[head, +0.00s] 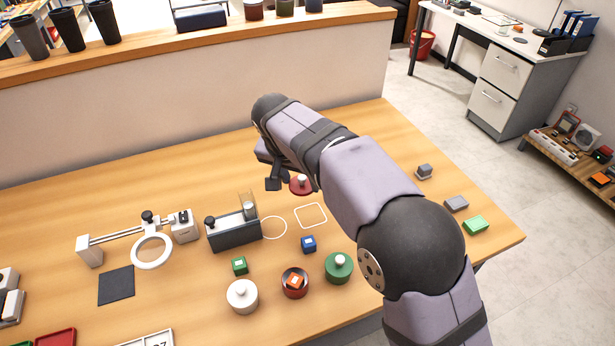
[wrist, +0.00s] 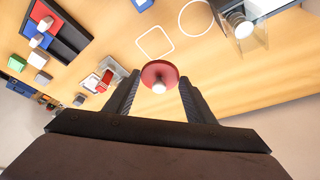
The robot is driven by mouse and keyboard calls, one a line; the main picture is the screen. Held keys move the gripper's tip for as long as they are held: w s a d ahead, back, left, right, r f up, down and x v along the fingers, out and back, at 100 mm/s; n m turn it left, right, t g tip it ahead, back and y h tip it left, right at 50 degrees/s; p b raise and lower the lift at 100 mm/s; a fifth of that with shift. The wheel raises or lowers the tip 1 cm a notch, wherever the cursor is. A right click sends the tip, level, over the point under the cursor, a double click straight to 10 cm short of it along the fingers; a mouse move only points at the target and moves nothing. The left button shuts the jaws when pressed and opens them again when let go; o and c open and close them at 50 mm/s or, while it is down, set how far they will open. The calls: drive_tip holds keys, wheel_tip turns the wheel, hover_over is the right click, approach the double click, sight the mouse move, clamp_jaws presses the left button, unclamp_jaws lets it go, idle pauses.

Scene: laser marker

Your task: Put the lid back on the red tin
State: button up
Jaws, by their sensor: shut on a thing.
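The red lid (head: 300,185) with a pale knob is at the far part of the table, beyond the white square outline. In the wrist view the lid (wrist: 150,70) sits between the fingertips of my gripper (wrist: 158,84), which is shut on it. In the head view the arm hides part of my gripper (head: 284,184). Whether the lid touches the table is unclear.
A lidded white tin (head: 242,296) and a lidded green tin (head: 339,270) flank the red tin. A blue block (head: 308,244) and green block (head: 239,266) lie nearby. The marker machine (head: 234,231) and ring magnifier (head: 152,251) stand left. A divided tray (wrist: 72,38) shows in the wrist view.

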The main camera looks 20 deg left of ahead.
drive_tip(key=s+a+r+n+p, duration=0.2)
drive_tip(key=s+a+r+p, duration=0.15)
drive_tip(key=s+p, duration=0.7)
drive_tip(key=s+d+f+m+g+h, duration=0.1)
drive_tip(key=s+d+f+m+h, duration=0.1)
drive_tip(key=m, duration=0.6)
drive_tip(key=s+d+f+m+g+h+p, duration=0.1)
drive_tip(key=s+d+f+m+g+h, duration=0.1)
drive_tip(key=s+d+m, duration=0.3)
drive_tip(key=d+m, duration=0.1)
drive_tip(key=m, duration=0.3)
drive_tip(key=shift+s+d+f+h+p, duration=0.15)
drive_tip(key=shift+d+h+p, duration=0.15)
drive_tip(key=shift+d, duration=0.1)
drive_tip(key=shift+f, duration=0.15)
drive_tip(key=shift+f+b, duration=2.2)
drive_tip(key=shift+f, duration=0.85)
drive_tip(key=shift+f+b, duration=0.15)
drive_tip(key=shift+b, duration=0.15)
